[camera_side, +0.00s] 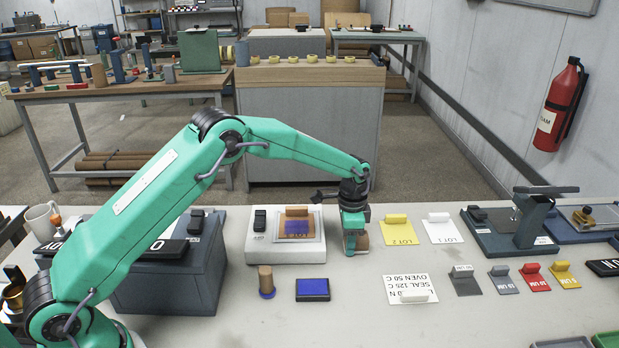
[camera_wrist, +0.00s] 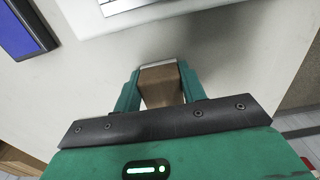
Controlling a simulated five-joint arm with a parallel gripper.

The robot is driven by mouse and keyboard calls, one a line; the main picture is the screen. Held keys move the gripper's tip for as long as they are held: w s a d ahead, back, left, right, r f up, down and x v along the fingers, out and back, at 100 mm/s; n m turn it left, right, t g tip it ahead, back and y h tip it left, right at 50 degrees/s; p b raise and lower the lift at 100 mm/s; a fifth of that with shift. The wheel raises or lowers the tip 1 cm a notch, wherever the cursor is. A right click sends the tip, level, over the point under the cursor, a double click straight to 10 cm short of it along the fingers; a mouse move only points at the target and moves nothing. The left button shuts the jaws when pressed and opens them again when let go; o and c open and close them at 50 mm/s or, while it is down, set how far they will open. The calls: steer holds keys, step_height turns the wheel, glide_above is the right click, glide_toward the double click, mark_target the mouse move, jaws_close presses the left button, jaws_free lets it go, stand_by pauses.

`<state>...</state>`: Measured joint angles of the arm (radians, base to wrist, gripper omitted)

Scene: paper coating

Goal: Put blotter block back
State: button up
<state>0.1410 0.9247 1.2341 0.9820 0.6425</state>
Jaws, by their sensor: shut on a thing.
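My gripper (camera_side: 355,246) points down just right of the white scale-like device. In the wrist view my gripper (camera_wrist: 158,82) has its two teal fingers shut on a brown wooden block (camera_wrist: 161,86), which I take for the blotter block. The block has a pale strip along its far edge. In the side view the block (camera_side: 363,241) is partly hidden by a finger. It is at or very near the white tabletop; I cannot tell whether it touches.
The white device (camera_side: 256,254) bears a brown sheet with a blue patch (camera_side: 298,228). In front are a wooden-handled stamp (camera_side: 266,280) and a blue ink pad (camera_side: 312,289). Yellow and white lot cards (camera_side: 401,233) lie to the right. Bare table lies between.

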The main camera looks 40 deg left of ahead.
steer(key=shift+f, duration=0.1)
steer(key=o, duration=0.9)
steer(key=shift+o, duration=0.2)
step_height(320, 180, up, 12)
stand_by(0.7)
